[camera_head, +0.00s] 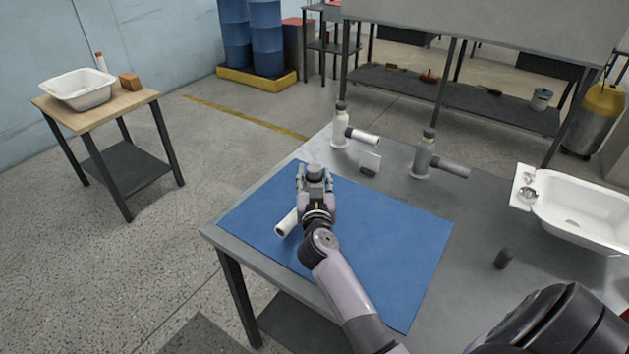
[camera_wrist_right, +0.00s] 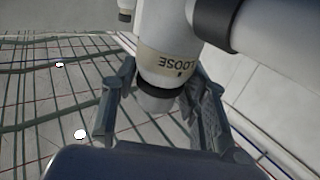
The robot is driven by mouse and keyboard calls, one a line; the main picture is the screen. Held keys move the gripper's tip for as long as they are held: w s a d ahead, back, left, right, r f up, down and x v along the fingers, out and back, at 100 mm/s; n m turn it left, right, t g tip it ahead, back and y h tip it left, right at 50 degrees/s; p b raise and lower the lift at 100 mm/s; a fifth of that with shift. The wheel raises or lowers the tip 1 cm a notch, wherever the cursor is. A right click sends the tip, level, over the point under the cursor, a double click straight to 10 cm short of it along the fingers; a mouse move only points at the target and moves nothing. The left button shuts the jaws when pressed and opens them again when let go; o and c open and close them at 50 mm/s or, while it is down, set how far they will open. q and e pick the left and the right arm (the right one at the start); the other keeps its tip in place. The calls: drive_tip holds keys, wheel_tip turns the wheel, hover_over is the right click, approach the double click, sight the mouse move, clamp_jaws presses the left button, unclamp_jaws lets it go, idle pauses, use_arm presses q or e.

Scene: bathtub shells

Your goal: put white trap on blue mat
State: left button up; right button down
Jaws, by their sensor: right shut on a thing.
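My right gripper (camera_head: 314,178) is over the left part of the blue mat (camera_head: 400,235) on the grey table. It is shut on a white trap, whose white pipe (camera_head: 287,223) sticks out at the lower left of the gripper. My left gripper is not in view.
Behind the mat stand another white trap (camera_head: 340,128) and a grey trap (camera_head: 424,158), with a small clear-and-dark block (camera_head: 369,163) between them. A white basin (camera_head: 585,215) and a small dark cylinder (camera_head: 503,259) are at right. The mat's right part is clear.

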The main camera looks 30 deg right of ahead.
drive_tip(key=shift+r, duration=0.1)
drive_tip(key=c, duration=0.9)
unclamp_jaws()
drive_tip(key=shift+c, duration=0.2)
drive_tip(key=shift+s+a, duration=0.1)
drive_tip(key=shift+s, duration=0.1)
drive_tip(key=v, duration=1.1)
drive_tip(key=shift+s+p, duration=0.3)
drive_tip(key=shift+a, duration=0.1)
